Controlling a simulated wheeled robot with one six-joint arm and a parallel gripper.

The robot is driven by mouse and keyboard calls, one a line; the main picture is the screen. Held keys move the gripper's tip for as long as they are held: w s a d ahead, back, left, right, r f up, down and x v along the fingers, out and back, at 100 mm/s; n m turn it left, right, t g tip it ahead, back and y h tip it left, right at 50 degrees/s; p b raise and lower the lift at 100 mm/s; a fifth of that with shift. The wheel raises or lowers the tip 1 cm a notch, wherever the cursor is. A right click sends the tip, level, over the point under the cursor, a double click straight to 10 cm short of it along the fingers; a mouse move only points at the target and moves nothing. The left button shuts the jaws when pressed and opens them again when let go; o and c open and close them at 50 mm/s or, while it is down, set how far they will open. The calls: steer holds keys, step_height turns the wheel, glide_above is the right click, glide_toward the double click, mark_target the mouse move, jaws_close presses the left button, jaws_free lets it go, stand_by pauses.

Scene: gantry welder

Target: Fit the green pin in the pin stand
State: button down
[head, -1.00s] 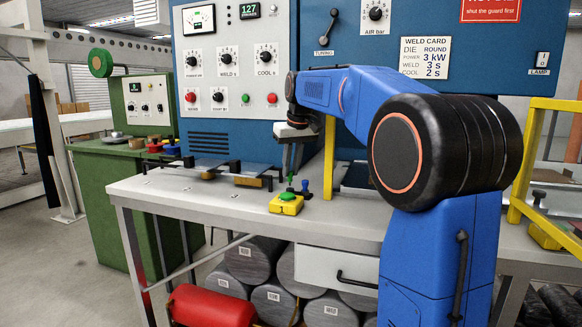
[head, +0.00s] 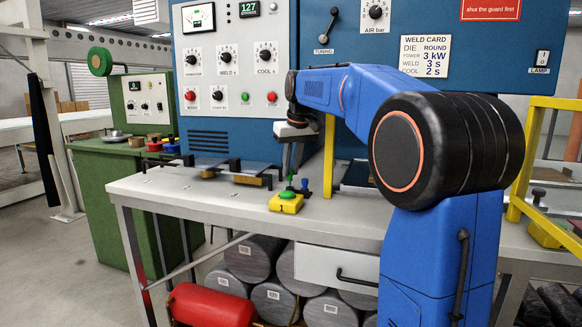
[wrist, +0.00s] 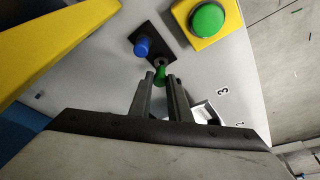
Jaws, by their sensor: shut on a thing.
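The green pin (wrist: 160,73) is between my fingertips in the wrist view. My gripper (wrist: 161,77) is shut on it; the pin also shows below the fingers in the head view (head: 290,180). The dark pin stand (wrist: 155,36) lies on the bench, with a blue pin (wrist: 143,46) standing in it. The green pin is at the stand's near end, beside a grey ring there; I cannot tell whether its lower end is inside. The blue pin shows just right of my gripper in the head view (head: 304,186).
A yellow box with a green button (head: 286,202) sits on the bench in front of the pins. A yellow guard post (head: 329,157) stands close to the right of my gripper. The bench (head: 220,202) is clear at front left.

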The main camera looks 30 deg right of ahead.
steer(key=shift+f, duration=1.1)
steer(key=c, duration=1.6)
jaws_free()
steer(key=v, duration=1.7)
steer(key=shift+r, duration=0.2)
steer(key=shift+t, duration=0.7)
steer(key=s+a+f, duration=0.3)
steer(key=s+f, duration=0.8)
steer(key=f, duration=0.1)
steer(key=s+a+f, duration=0.4)
steer(key=s+f, duration=0.8)
steer(key=f, duration=0.1)
steer(key=s+a+f, duration=0.4)
steer(key=s+f, duration=0.7)
steer(key=f, duration=0.2)
steer(key=shift+s, duration=0.2)
